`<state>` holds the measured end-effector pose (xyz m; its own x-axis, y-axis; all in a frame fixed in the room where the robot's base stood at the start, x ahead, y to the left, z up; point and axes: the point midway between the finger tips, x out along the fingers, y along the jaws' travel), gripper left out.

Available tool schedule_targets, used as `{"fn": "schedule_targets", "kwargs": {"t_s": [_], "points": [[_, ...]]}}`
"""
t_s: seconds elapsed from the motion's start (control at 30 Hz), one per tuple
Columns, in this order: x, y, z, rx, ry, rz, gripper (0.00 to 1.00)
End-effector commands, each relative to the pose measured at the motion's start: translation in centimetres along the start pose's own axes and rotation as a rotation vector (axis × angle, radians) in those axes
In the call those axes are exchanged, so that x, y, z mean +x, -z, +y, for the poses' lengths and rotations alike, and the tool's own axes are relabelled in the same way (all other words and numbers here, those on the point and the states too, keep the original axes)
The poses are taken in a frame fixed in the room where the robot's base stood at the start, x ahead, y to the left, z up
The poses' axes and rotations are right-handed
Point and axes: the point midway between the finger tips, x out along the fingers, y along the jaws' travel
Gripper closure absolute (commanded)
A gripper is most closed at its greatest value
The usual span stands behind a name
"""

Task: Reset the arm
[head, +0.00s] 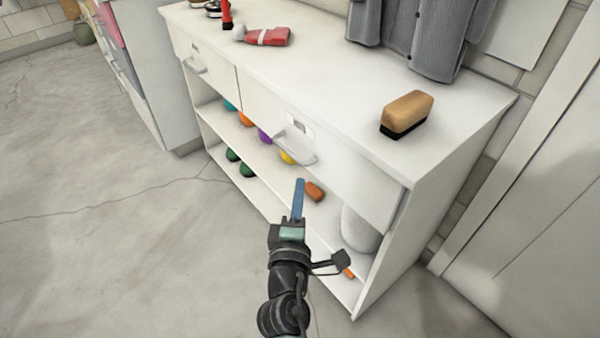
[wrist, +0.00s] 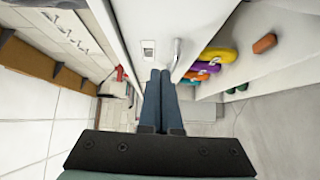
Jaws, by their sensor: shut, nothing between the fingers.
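My gripper (head: 299,198) is in front of the white shelving unit, near the open shelves below the drawers in the head view. In the wrist view my gripper (wrist: 160,100) points along the unit's front, its two blue fingers together and nothing between them. My black arm reaches up from the bottom of the head view. The fingers look apart from the orange-brown block (head: 314,191) on the shelf behind them, though the exact gap is hard to judge.
The white unit (head: 440,195) has drawers with protruding handles (head: 296,150). Its shelves hold several coloured round items (head: 265,136) and a white container (head: 358,232). On top are a wooden brush (head: 407,113), a red bottle (head: 268,37) and grey fabric (head: 415,35). Open floor (head: 100,240) lies left.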

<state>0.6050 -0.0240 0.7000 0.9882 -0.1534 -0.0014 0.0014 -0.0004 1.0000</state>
Motion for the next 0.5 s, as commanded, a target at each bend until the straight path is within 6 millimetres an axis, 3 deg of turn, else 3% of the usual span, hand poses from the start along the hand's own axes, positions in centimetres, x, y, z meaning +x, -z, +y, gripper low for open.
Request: {"fn": "schedule_targets", "kwargs": {"t_s": [0.2, 0.5], "points": [[-2.9, 0.1, -0.1, 0.0, 0.001, 0.003, 1.0], [-3.6, 0.1, 0.4, 0.01, -0.007, 0.002, 1.0]]}}
